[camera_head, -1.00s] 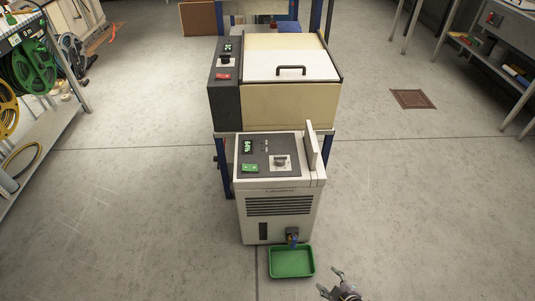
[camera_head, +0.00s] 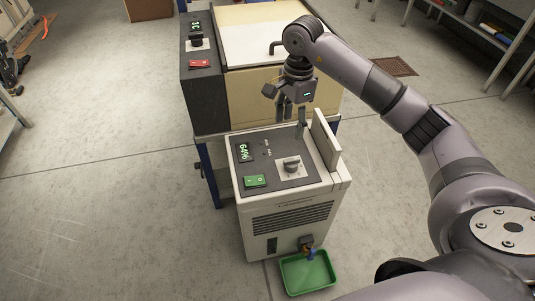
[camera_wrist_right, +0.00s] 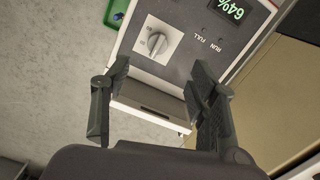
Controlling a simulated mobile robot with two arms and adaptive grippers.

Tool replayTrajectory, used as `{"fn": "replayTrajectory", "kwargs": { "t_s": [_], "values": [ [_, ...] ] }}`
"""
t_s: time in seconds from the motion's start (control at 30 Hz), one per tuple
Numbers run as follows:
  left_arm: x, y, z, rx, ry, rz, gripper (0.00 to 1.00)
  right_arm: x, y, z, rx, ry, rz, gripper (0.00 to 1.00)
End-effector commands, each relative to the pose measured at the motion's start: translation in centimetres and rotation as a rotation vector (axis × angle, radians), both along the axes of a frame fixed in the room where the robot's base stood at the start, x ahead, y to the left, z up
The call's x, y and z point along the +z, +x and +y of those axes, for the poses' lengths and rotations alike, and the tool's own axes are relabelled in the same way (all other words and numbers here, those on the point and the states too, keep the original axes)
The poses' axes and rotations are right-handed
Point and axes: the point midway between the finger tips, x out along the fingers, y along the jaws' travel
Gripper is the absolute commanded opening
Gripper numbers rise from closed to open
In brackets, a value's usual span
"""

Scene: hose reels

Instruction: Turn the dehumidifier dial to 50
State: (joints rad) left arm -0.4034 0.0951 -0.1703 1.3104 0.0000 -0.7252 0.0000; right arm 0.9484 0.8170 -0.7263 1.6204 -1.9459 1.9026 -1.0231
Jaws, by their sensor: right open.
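The white dehumidifier (camera_head: 285,222) stands on the floor, with a dark control panel on top. Its grey dial (camera_head: 291,165) sits on a light square plate; the dial also shows in the right wrist view (camera_wrist_right: 157,43). The display (camera_head: 243,151) reads 64%, and a green rocker switch (camera_head: 255,181) is below it. My right gripper (camera_head: 292,116) is open and empty, pointing down above the panel's back edge, behind the dial and apart from it. In the right wrist view its fingers (camera_wrist_right: 160,72) are spread, with the dial beyond them. My left gripper is out of view.
A raised light flap (camera_head: 327,143) stands along the panel's right side, close to my right gripper. A larger cream machine (camera_head: 247,88) with a handled lid is right behind. A green tray (camera_head: 308,272) lies at the front. The floor to the left is clear.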

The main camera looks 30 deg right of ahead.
Motion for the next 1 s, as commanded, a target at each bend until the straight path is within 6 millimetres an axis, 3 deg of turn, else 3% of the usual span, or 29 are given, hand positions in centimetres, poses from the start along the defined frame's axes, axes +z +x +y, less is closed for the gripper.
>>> {"fn": "replayTrajectory", "kwargs": {
  "t_s": [0.1, 0.23, 0.8, 1.0],
  "values": [
    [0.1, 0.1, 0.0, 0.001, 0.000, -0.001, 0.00, 0.1, -0.2, -1.1, 0.011, -0.052, -0.005, 0.54],
    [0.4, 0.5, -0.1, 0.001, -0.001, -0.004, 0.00, -1.4, -0.2, -1.1, 0.012, -0.050, -0.002, 0.54],
    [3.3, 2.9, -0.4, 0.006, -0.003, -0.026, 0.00, -13.5, -0.3, -1.0, 0.008, -0.046, -0.002, 0.54],
    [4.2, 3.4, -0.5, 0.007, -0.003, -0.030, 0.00, -16.0, -0.2, -0.9, 0.009, -0.046, -0.004, 0.54]
  ]
}}
